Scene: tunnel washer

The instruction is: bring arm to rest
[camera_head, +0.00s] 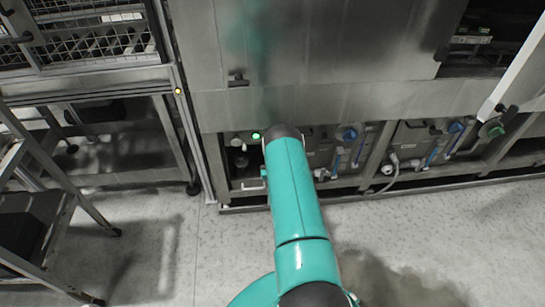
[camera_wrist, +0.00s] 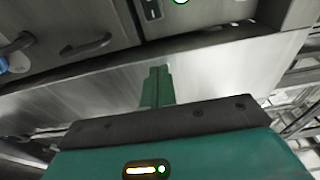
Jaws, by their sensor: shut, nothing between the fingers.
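My gripper (camera_wrist: 158,85) shows in the wrist view as a green body with a dark band and two green fingers. The fingers are together, with nothing between them. They point toward a metal panel of the washer; I cannot tell how far apart they are. In the head view my teal arm (camera_head: 295,200) reaches up from the bottom middle toward the washer's lower part. My gripper is hidden there behind the arm.
The steel washer (camera_head: 310,60) fills the back, with blue valves (camera_head: 350,134) and a green light (camera_head: 256,136) below. A metal rack (camera_head: 50,200) stands at the left. The grey floor (camera_head: 430,230) at the right is clear.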

